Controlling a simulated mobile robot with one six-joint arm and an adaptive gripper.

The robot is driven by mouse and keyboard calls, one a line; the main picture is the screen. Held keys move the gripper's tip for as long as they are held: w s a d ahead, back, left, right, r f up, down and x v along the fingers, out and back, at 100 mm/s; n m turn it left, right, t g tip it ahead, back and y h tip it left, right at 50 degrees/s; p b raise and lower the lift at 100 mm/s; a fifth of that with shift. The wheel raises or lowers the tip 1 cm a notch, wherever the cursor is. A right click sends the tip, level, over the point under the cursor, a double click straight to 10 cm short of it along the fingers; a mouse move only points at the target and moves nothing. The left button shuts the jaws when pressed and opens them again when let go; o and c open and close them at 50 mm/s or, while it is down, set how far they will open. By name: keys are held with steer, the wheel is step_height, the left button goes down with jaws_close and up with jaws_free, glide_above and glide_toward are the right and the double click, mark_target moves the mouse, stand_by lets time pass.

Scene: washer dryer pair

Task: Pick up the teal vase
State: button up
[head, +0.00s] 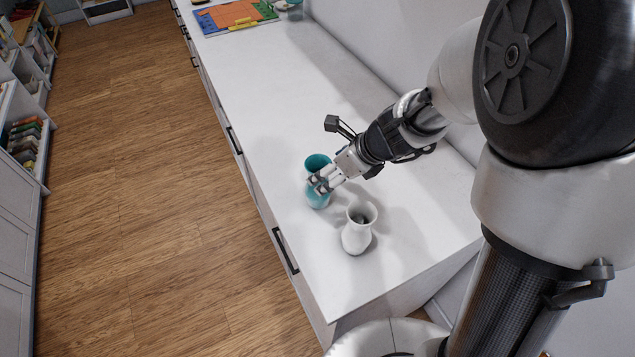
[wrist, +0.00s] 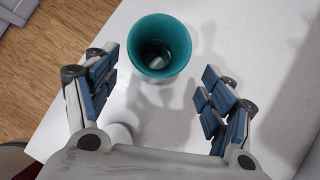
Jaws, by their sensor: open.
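The teal vase (head: 317,163) stands upright on the white counter, close to its left edge in the head view. In the wrist view the vase (wrist: 159,43) shows from above, with its round open mouth ahead of and between the fingers. My gripper (head: 320,184) is at the vase in the head view and covers part of its middle. In the wrist view my gripper (wrist: 160,84) is open, with blue-padded fingers spread apart and nothing held between them. I cannot tell whether a finger touches the vase.
A white vase (head: 356,238) stands close by on the counter (head: 250,80), nearer the front. A colourful mat (head: 236,16) and a glass-like container (head: 290,10) are at the far end. Wooden floor (head: 130,200) lies left of the counter, and a wall runs along its right.

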mark_target(318, 184)
steer(key=shift+x, duration=1.05)
steer(key=b+x, duration=0.2)
steer(key=x, duration=0.1)
steer(key=b+x, duration=0.1)
steer(key=shift+s+a+f, duration=0.2)
steer(key=shift+s+a, duration=0.1)
steer(key=shift+w+a+f, duration=0.15)
steer(key=shift+w+f, duration=0.1)
steer(key=shift+s+r, duration=0.1)
steer(key=shift+c, duration=0.2)
steer(key=c, duration=1.3)
